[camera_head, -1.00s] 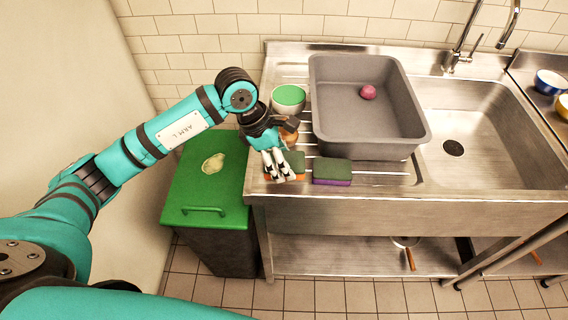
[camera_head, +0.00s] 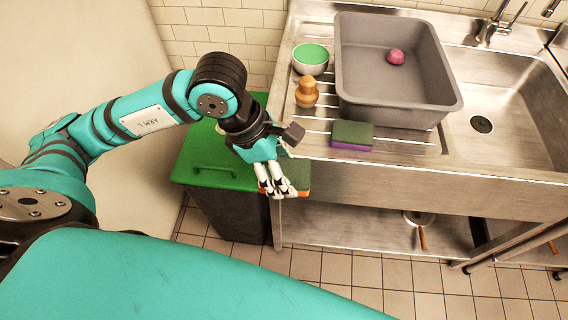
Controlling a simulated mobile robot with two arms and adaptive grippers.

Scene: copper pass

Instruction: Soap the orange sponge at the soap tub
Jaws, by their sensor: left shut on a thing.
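The orange sponge (camera_head: 304,192) has a green scouring top and shows only partly behind the fingers. My left gripper (camera_head: 278,191) is shut on it, beside the front left corner of the sink counter. The soap tub (camera_head: 310,67), a white round bowl with a flat green surface inside, stands at the back left of the drainboard. The gripper is nearer to me than the tub and well apart from it. My right gripper is not in view.
A wooden-topped brush (camera_head: 306,94) stands in front of the tub. A purple and green sponge (camera_head: 352,136) lies on the drainboard. A grey basin (camera_head: 390,85) holds a pink ball (camera_head: 396,57). A green-lidded bin (camera_head: 205,160) stands left of the counter.

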